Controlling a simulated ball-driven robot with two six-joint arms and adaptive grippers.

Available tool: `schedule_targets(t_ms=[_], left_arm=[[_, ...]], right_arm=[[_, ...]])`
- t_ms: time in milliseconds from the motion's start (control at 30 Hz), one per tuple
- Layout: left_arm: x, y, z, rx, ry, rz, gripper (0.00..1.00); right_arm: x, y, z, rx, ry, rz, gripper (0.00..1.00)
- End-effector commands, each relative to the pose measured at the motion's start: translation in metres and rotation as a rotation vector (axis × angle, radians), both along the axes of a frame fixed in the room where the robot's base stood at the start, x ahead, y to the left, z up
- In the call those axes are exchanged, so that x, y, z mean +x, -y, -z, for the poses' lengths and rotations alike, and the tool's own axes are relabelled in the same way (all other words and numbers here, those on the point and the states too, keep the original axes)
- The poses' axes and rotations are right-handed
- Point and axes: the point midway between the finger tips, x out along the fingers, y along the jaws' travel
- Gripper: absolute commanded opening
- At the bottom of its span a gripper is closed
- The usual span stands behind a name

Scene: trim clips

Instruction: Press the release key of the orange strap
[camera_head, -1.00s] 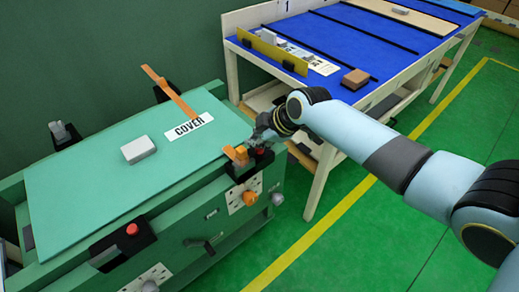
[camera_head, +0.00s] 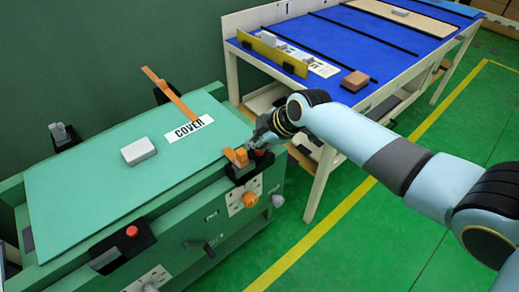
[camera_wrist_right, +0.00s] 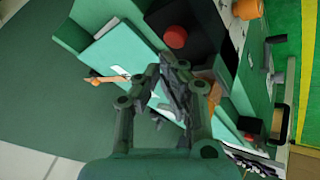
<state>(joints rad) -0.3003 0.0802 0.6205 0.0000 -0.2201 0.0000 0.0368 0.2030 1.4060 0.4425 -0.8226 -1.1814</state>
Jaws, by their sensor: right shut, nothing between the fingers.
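The orange strap (camera_head: 175,98) has one length lying over the back of the green cover (camera_head: 90,165). Its front end (camera_head: 236,155) sits at a black clip at the cover's front right corner. A red key (camera_head: 261,153) shows at that clip, partly behind my right gripper (camera_head: 254,143). In the right wrist view, a red key (camera_wrist_right: 175,37) on a black block lies just beyond the fingertips (camera_wrist_right: 172,68). My right gripper is shut and empty, close beside the strap end; contact with the key cannot be told. My left gripper is out of view.
A second black clip with a red button (camera_head: 132,230) stands at the front left. A white block (camera_head: 138,150) lies on the cover. An orange knob (camera_head: 250,199) is on the front face. A blue-topped table (camera_head: 370,45) stands behind right.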

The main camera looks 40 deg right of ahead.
Motion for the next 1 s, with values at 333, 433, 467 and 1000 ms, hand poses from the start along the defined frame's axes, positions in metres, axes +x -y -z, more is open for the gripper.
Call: schedule_targets(t_ms=[333, 433, 467, 1000], left_arm=[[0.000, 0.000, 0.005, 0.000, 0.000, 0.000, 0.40], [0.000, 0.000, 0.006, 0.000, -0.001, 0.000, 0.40], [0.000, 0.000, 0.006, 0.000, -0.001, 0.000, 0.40], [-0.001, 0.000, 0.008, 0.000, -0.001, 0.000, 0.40]], right_arm=[[0.000, 0.000, 0.007, 0.000, 0.000, 0.000, 0.00], [0.000, 0.000, 0.009, 0.000, 0.000, 0.000, 0.00], [0.000, 0.000, 0.009, 0.000, 0.000, 0.000, 0.00], [0.000, 0.000, 0.011, 0.000, 0.000, 0.000, 0.00]])
